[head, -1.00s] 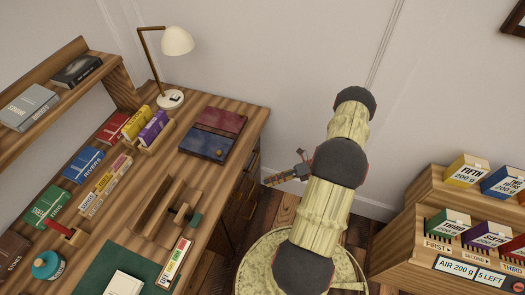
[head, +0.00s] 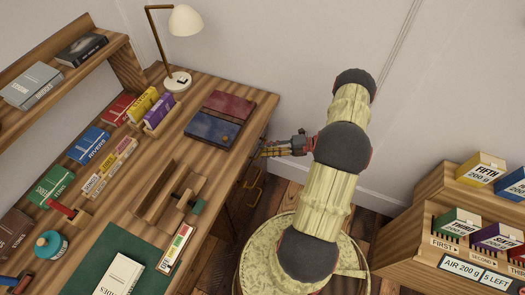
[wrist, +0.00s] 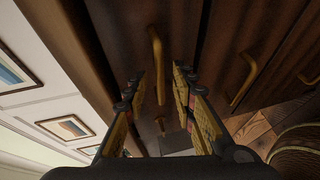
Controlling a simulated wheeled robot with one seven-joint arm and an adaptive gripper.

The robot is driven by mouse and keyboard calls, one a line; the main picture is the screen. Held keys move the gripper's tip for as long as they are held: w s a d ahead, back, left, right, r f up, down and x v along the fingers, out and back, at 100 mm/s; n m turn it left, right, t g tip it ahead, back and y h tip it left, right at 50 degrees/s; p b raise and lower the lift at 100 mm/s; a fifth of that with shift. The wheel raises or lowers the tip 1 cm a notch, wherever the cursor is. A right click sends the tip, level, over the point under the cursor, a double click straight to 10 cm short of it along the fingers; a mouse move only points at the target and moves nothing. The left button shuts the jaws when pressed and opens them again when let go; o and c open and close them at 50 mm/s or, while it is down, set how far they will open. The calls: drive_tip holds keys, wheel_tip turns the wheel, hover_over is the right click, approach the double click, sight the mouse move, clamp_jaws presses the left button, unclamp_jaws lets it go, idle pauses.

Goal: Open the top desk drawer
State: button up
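The wooden desk (head: 222,172) stands at the left in the head view, its drawer fronts on the side facing my arm. In the wrist view the top drawer front (wrist: 178,25) is dark wood and looks closed, with a brass bar handle (wrist: 157,60). My gripper (wrist: 158,88) is open, its fingers on either side of that handle; I cannot tell whether they touch it. In the head view my gripper (head: 267,150) is at the desk's right edge, and the top handle is hidden there.
A lower brass handle (wrist: 243,82) shows on the neighbouring drawer. Books (head: 212,130), a lamp (head: 185,20) and wooden holders stand on the desk. A shelf unit with boxes (head: 435,215) stands at the right. Plank floor lies between.

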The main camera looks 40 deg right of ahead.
drive_tip(key=shift+x, duration=0.9)
drive_tip(key=shift+c, duration=1.3)
drive_tip(key=c, duration=0.4)
clamp_jaws()
